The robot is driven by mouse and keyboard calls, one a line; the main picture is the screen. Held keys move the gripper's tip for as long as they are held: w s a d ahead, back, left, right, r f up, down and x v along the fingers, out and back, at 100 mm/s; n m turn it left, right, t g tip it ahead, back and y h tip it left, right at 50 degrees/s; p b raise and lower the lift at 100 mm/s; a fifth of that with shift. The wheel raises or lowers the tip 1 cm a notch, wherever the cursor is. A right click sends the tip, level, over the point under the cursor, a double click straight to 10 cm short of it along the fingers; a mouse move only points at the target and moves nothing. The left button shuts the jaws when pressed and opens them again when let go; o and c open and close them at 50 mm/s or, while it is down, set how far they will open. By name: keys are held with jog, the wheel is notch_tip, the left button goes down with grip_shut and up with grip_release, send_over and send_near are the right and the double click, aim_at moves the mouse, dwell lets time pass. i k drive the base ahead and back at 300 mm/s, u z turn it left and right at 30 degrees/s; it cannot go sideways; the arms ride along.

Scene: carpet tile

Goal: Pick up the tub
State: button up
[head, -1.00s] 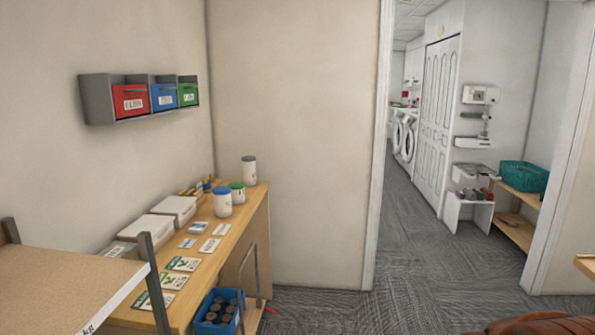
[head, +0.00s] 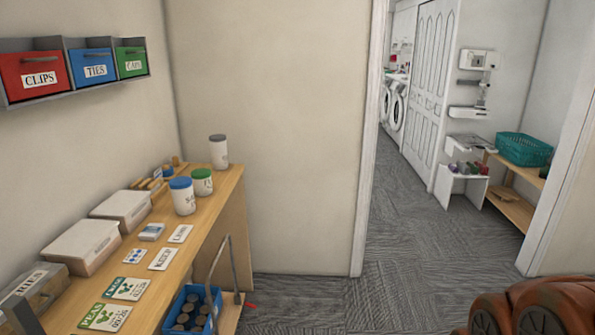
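Several containers on the wooden bench could be the tub, and I cannot tell which is meant. Two low white lidded boxes, a nearer one (head: 82,247) and a farther one (head: 122,208), sit along the wall. A white round tub with a blue lid (head: 183,198) stands upright near the bench's far end. A smaller white one with a green lid (head: 202,183) is just behind it to the right. A white one with a grey lid (head: 218,154) stands at the far end. My gripper is not in view.
The wooden bench (head: 170,240) also bears cards and seed packets. A blue crate (head: 192,312) of round items and a metal handle (head: 222,275) are by its front. Labelled bins (head: 95,69) hang above. Carpet (head: 340,300) is clear toward the doorway; a brown rounded object (head: 540,305) is lower right.

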aim_at(218, 143)
jog(key=i, duration=3.95)
jog(key=u, duration=4.15)
